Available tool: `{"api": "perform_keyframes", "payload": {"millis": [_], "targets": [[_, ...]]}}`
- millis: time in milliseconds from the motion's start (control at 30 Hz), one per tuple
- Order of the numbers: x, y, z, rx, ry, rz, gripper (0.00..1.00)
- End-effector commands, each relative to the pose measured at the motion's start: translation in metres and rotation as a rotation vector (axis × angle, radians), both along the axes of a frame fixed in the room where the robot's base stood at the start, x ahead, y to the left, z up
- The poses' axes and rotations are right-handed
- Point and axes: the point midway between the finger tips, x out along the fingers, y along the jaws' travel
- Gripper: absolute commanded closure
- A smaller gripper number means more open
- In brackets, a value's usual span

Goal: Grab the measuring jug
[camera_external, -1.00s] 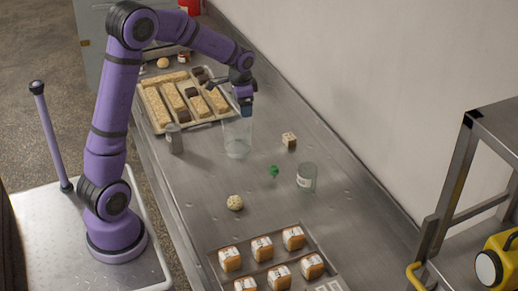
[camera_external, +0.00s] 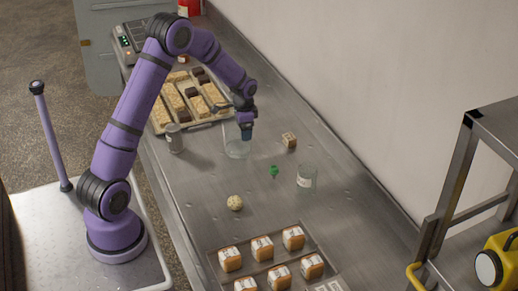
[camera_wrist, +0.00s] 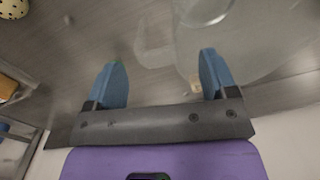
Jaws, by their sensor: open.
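The measuring jug (camera_external: 236,151) is a clear, see-through vessel standing upright on the metal counter, near the lower end of the bar tray. In the wrist view its clear body (camera_wrist: 235,35) fills the upper right, and its handle (camera_wrist: 143,45) points left. My gripper (camera_external: 246,134) is low at the jug's upper part and overlaps it in the external view. In the wrist view my gripper (camera_wrist: 163,57) is open with blue fingers. The handle shows between and just beyond the fingertips, with nothing gripped. I cannot tell whether a finger touches the jug.
A labelled clear jar (camera_external: 306,178), a green item (camera_external: 274,170), a small loaf (camera_external: 289,140) and a pale ball (camera_external: 235,202) stand nearby. A grey canister (camera_external: 174,138) is left of the jug. A loaf tray (camera_external: 222,272) lies in front; a wall borders the right.

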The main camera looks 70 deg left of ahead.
Motion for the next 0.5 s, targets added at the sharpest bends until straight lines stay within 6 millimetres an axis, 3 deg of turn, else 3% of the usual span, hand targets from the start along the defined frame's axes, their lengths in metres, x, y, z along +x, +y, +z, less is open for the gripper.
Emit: {"api": "perform_keyframes", "payload": {"millis": [167, 500], "targets": [[-0.001, -0.001, -0.011, -0.001, 0.002, 0.0, 0.21], [-0.003, -0.003, -0.052, -0.001, 0.001, -0.001, 0.21]]}}
